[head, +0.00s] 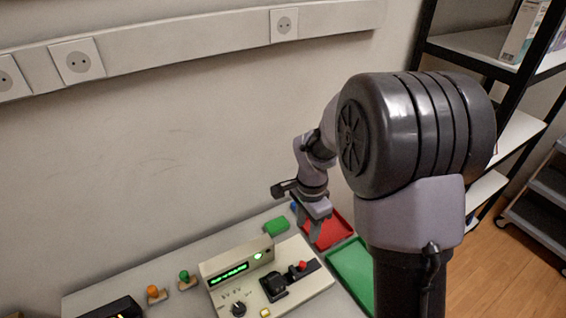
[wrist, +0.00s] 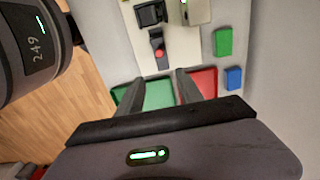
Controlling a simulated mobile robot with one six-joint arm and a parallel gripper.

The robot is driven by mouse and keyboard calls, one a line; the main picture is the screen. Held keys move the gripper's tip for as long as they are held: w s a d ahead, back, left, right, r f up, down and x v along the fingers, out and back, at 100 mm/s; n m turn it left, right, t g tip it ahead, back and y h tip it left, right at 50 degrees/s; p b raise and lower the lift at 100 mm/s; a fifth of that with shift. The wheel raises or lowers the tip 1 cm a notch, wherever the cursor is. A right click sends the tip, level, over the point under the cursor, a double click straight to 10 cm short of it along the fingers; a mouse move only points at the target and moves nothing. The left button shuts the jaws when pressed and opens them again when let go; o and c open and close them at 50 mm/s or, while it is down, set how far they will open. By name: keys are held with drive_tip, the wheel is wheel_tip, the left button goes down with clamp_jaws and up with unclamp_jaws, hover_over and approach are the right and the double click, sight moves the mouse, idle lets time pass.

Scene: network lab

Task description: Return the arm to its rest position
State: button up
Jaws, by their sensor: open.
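My gripper (head: 316,227) is open and empty in the head view, above the table near the red tray (head: 334,231). In the wrist view its two fingers (wrist: 158,90) stand apart over the green tray (wrist: 160,93) and the edge of the red tray (wrist: 205,80). Nothing is between the fingers. My arm reaches out over the table from the right in the head view and hides part of the trays.
The device (head: 232,258) with a lit green display, black lever and red knob (head: 302,266) stands on the table. A green block (head: 277,226) and a blue block (wrist: 234,78) lie near the red tray. Shelves (head: 480,45) stand at right, the wall behind.

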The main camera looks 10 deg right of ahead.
drive_tip(key=s+a+r+n+t+b, duration=0.3)
drive_tip(key=s+a+r+n+b, duration=0.15)
drive_tip(key=s+r, duration=0.5)
drive_tip(key=s+a+r+n+t+y+b, duration=0.2)
drive_tip(key=s+n, duration=0.3)
drive_tip(key=s, duration=0.5)
drive_tip(key=shift+s+t+b, duration=0.25)
drive_tip(key=shift+t+b, duration=0.15)
drive_tip(key=shift+b, duration=0.05)
drive_tip(key=shift+a+n, duration=0.1)
drive_tip(key=shift+n, duration=0.15)
drive_tip(key=shift+f, duration=0.15)
